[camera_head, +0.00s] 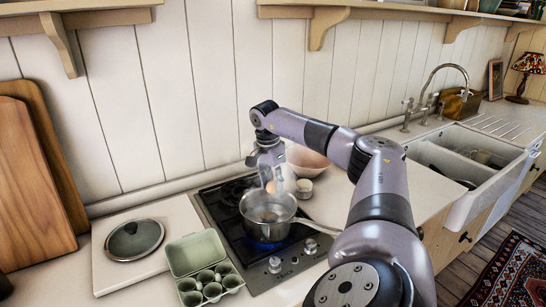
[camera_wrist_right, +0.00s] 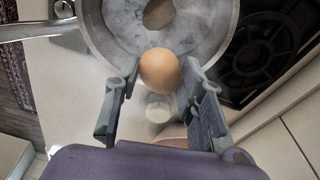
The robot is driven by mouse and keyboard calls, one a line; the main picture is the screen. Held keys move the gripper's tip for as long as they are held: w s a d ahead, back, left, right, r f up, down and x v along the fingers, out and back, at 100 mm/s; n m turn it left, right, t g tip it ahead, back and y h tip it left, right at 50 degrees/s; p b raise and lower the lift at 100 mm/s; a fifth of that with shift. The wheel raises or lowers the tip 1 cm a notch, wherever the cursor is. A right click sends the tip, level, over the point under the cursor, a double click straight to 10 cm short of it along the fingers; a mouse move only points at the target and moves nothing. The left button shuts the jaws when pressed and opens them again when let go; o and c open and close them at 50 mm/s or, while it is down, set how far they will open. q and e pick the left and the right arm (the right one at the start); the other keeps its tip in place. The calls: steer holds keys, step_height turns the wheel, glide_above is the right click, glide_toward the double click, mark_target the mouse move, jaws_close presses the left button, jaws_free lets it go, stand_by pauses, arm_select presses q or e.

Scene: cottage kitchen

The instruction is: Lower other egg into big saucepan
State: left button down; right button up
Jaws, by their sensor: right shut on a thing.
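The steel saucepan (camera_head: 285,232) stands on the hob with a blue flame under it and steam above it. In the right wrist view the saucepan (camera_wrist_right: 105,42) fills the top, and one brown egg (camera_wrist_right: 158,13) lies inside it. My right gripper (camera_head: 271,180) hangs over the saucepan, pointing down. In the wrist view its fingers (camera_wrist_right: 160,84) are closed around another brown egg (camera_wrist_right: 159,69), which shows in front of the pan's near rim. The egg's exact height above the pan is hard to tell. My left gripper is out of view.
A pink bowl (camera_head: 308,162) and a small jar (camera_head: 304,186) stand close behind the pan. The sink (camera_head: 470,165) is at the right.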

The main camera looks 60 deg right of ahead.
mark_target(273, 193)
steer(key=shift+f+b, duration=1)
steer(key=shift+f, duration=1.1)
steer(key=shift+f+b, duration=0.85)
steer(key=shift+f, duration=0.8)
steer(key=o, duration=0.8)
steer(key=shift+o, duration=0.2)
steer(key=shift+w+r, duration=0.1)
steer(key=shift+r, duration=0.2)
steer(key=r, duration=0.3)
steer(key=a+r, duration=0.1)
steer(key=r, duration=0.7)
steer(key=shift+w+a+r, duration=0.15)
steer(key=shift+a, duration=0.05)
